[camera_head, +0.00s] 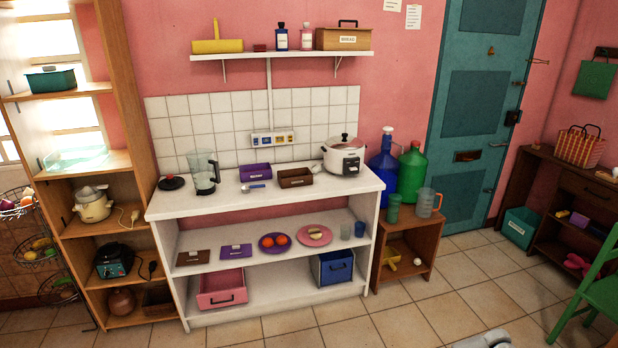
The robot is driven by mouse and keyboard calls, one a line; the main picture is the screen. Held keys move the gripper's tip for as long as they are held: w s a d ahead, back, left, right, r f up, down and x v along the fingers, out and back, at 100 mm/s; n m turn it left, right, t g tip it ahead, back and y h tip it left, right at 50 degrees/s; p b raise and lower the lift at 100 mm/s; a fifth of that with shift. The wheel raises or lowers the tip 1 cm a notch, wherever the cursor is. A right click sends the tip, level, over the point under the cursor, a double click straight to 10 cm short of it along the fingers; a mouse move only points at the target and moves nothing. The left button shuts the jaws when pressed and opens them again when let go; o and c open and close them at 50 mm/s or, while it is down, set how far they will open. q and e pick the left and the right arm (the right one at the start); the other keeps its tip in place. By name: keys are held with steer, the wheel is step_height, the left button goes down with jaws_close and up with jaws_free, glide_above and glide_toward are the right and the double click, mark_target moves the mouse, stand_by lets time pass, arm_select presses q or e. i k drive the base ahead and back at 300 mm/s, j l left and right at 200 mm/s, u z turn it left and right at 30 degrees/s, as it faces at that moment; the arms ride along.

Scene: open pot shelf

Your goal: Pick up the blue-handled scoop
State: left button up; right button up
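A small scoop (254,187) lies on the white top of the shelf unit (215,203), in front of a purple labelled box (254,172). It looks bluish and grey, but it is too small to make out its handle clearly. It lies between the blender (204,173) on its left and a brown labelled box (294,178) on its right. Neither of my grippers shows in the head view. A pale grey rounded part at the bottom edge, right of centre, may be mine.
A white rice cooker (344,157) stands at the right of the top, and a black lid (171,183) at its left. Plates and small trays fill the middle shelf. The tiled floor (400,322) in front is mostly clear.

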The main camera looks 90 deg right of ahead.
mark_target(245, 189)
steer(key=z, duration=2.9)
